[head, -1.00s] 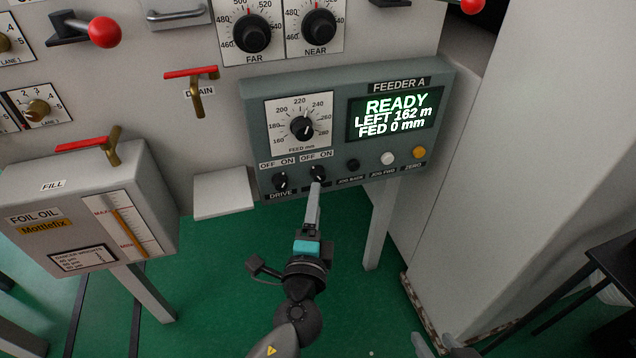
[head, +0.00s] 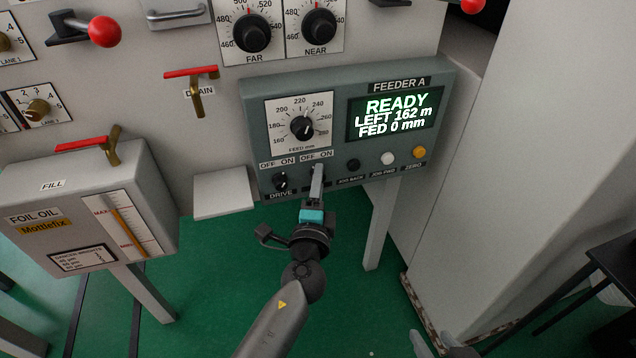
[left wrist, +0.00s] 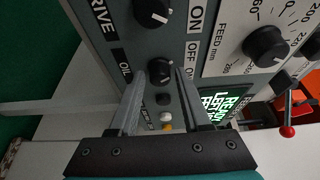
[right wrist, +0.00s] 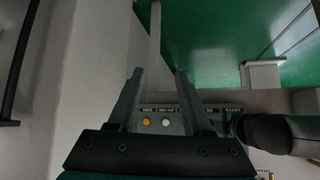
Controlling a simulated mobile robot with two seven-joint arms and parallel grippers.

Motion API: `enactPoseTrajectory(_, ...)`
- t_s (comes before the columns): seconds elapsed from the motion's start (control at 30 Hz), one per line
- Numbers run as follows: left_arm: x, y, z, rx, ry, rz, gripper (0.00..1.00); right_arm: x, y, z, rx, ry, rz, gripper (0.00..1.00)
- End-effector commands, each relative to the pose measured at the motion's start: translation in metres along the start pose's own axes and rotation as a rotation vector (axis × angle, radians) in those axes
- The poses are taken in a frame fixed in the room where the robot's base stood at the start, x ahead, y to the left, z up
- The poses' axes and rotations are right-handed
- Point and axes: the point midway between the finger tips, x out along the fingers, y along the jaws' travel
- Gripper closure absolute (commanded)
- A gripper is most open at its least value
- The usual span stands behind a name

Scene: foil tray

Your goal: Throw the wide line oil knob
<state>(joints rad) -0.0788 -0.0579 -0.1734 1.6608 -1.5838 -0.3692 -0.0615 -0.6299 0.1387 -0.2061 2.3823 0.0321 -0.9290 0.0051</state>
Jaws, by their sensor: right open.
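The oil knob (left wrist: 159,73) is a small black rotary knob on the grey FEEDER A panel (head: 255,125), beside an OFF/ON marking. In the left wrist view it appears between the two fingertips of my left gripper, with a gap visible on each side. In the head view my left gripper (head: 318,172) is up at the panel and covers most of this knob and its label. My left gripper is open; whether its fingers reach past the knob's face I cannot tell. My right gripper (right wrist: 158,75) is open and empty, away from the panel at lower right in the head view.
The drive knob (head: 281,181) sits close to the left of the oil knob. A feed dial (head: 302,127), a lit READY display (head: 394,114) and push buttons (head: 388,158) share the panel. A foil oil box (head: 150,190) stands to the left. Green floor is clear below.

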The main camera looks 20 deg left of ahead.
Motion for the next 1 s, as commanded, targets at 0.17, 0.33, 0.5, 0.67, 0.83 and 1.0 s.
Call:
enactPoseTrajectory(0.17, 0.000, 0.000, 0.000, 0.000, 0.000, 0.000, 0.74, 0.000, 0.000, 0.003, 0.001, -0.006, -0.001, 0.50)
enactPoseTrajectory(0.33, 0.000, 0.000, 0.000, 0.000, 0.000, 0.000, 0.93, 0.000, 0.000, 0.004, 0.001, -0.010, 0.000, 0.50)
enactPoseTrajectory(0.5, 0.000, 0.000, 0.000, 0.000, 0.000, 0.000, 1.00, 0.000, 0.000, 0.004, 0.001, -0.010, 0.000, 0.50)
enactPoseTrajectory(0.67, 0.000, 0.000, 0.000, 0.001, 0.000, 0.000, 1.00, -0.001, 0.000, 0.004, 0.001, -0.011, 0.001, 0.50)
enactPoseTrajectory(0.83, 0.000, -0.001, 0.000, 0.009, 0.000, 0.004, 1.00, -0.002, 0.004, 0.006, -0.001, -0.037, 0.010, 0.50)
enactPoseTrajectory(1.0, 0.000, -0.001, 0.000, 0.032, 0.000, 0.014, 1.00, -0.011, 0.014, 0.007, -0.003, -0.107, 0.036, 0.50)
